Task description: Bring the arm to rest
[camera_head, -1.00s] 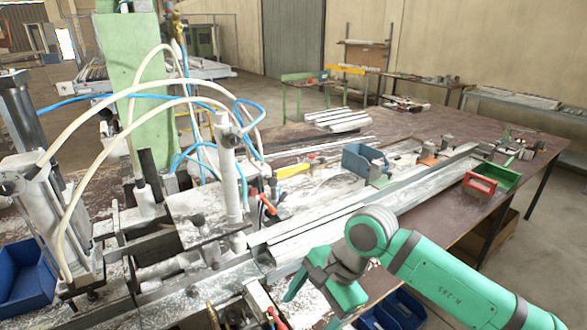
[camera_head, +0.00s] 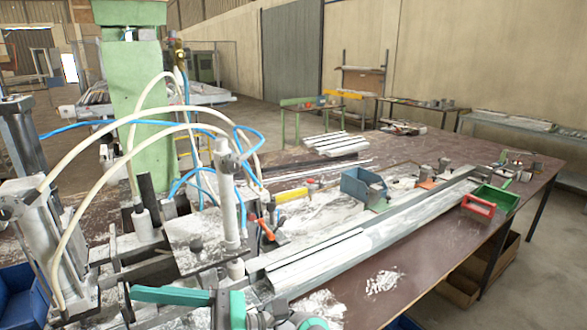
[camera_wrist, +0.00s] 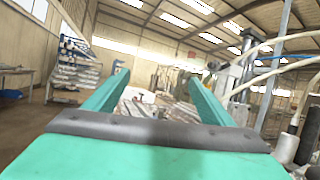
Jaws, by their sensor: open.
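My gripper (camera_head: 172,296) is at the bottom edge of the head view, in front of the clamp fixture, with a green finger pointing left. Part of it is cut off by the frame edge. In the wrist view my gripper (camera_wrist: 158,82) shows two green fingers spread wide apart, with nothing held between them. The wrist camera looks roughly level across the hall. Long pale profiles (camera_head: 318,258) lie in the metal channel on the bench (camera_head: 420,275), to the right of my gripper and apart from its fingers in the picture.
The clamp fixture's upright cylinder (camera_head: 228,195) and looping hoses (camera_head: 75,228) stand close beyond my gripper. A blue container (camera_head: 20,300) is at lower left.

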